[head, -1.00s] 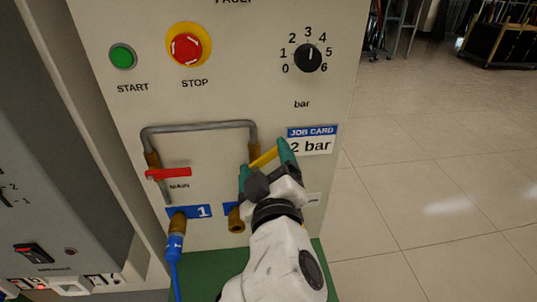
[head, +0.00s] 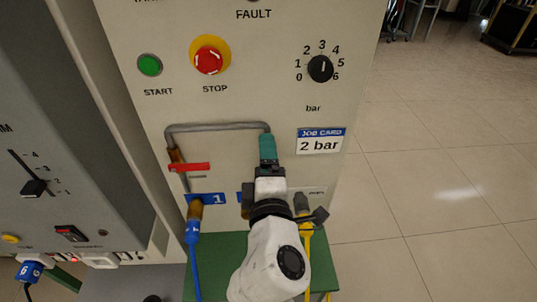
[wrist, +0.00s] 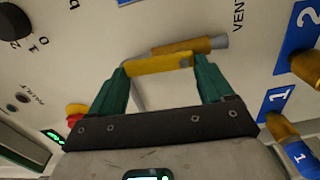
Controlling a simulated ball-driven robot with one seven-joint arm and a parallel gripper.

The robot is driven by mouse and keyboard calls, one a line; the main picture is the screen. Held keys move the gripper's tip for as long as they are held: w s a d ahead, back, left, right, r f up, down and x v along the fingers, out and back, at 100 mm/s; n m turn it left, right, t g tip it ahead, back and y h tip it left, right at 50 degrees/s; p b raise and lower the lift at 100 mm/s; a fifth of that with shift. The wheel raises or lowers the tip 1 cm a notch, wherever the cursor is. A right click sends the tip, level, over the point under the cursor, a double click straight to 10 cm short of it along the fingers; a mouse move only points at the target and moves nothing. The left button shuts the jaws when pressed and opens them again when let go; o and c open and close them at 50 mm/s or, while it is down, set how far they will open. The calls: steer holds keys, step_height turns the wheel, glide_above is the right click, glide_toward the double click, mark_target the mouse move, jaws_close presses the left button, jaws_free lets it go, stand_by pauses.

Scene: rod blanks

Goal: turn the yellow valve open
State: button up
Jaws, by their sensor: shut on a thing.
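The yellow valve's handle (wrist: 160,63) shows in the wrist view between the two green fingers of my gripper (wrist: 160,75), which is shut on it. The handle lies nearly parallel to the brass valve body (wrist: 188,46) behind it. In the head view my gripper (head: 268,150) is at the right leg of the grey pipe (head: 218,127). There the green fingers overlap one behind the other and hide the yellow handle.
A red handle (head: 189,167) sits crosswise on the left pipe leg. Below it, a blue hose (head: 194,255) hangs from port 1. A yellow hose (head: 308,250) hangs right of my wrist. The job card (head: 320,140) reads 2 bar. Open floor lies right of the panel.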

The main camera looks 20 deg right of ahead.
steer(key=shift+a+f+n, duration=0.1)
steer(key=shift+a+n, duration=0.1)
steer(key=shift+n, duration=0.3)
steer(key=o, duration=0.9)
steer(key=shift+o, duration=0.2)
steer(key=b+v, duration=0.2)
steer(key=v, duration=0.8)
steer(key=shift+s, duration=0.35)
steer(key=shift+a, duration=0.1)
